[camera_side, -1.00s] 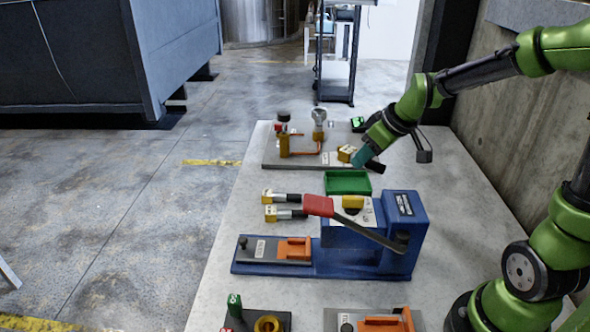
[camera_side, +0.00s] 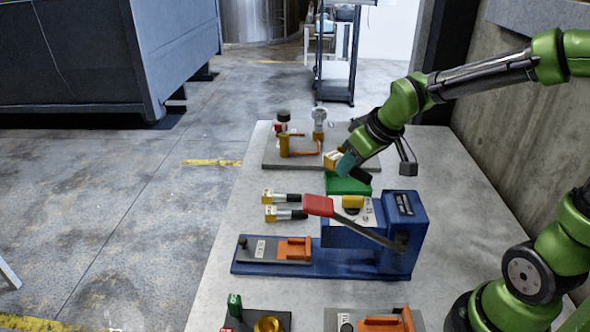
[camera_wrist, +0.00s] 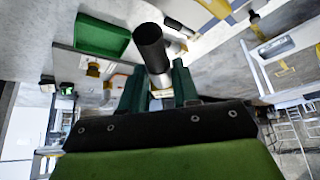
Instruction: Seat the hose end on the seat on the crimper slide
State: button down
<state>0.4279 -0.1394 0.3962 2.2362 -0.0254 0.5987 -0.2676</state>
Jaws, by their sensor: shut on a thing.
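My gripper (camera_side: 343,166) is shut on a hose end with a yellow block (camera_side: 331,160), held above the table at the back, just behind the green tray. In the wrist view its black hose part (camera_wrist: 150,45) and a bit of silver sleeve show between the two fingertips (camera_wrist: 157,88). The crimper (camera_side: 405,225) is a blue machine with a red-handled lever (camera_side: 318,205). Its slide (camera_side: 262,249) is a grey plate on the blue base, left of the machine body. An orange seat (camera_side: 294,250) on the slide looks empty. My gripper is well behind the seat.
A green tray (camera_side: 349,186) stands between my gripper and the crimper. Two more hose ends (camera_side: 280,197) lie left of the lever. A grey plate (camera_side: 285,166) with upright fittings is at the back. Another orange fixture (camera_side: 385,321) sits at the front edge.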

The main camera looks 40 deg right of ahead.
jog(key=w+d+f+n+y, duration=0.1)
jog(key=w+f+n, duration=0.1)
jog(key=f+n, duration=0.1)
jog(key=w+d+f+n+g+y, duration=0.1)
jog(key=w+f+n, duration=0.2)
jog(key=f, duration=0.2)
jog(key=w+d+f+n+y, duration=0.1)
jog(key=w+f+n+y, duration=0.1)
jog(key=f, duration=0.3)
jog(key=shift+w+d+n+g, duration=0.1)
jog(key=shift+w+n+g, duration=0.3)
jog(key=shift+n, duration=0.1)
jog(key=w, duration=0.4)
jog(key=w+f, duration=0.1)
jog(key=w, duration=0.4)
jog(key=w+d, duration=0.1)
jog(key=w, duration=0.4)
jog(key=shift+w+f, duration=0.2)
jog(key=shift+w, duration=0.05)
jog(key=shift+w+f, duration=0.3)
jog(key=shift+w, duration=0.45)
notch_tip(320, 180, down, 2)
jog(key=shift+s+f, duration=0.1)
jog(key=shift+f, duration=0.2)
jog(key=shift+d+f, duration=0.1)
jog(key=shift+f, duration=0.05)
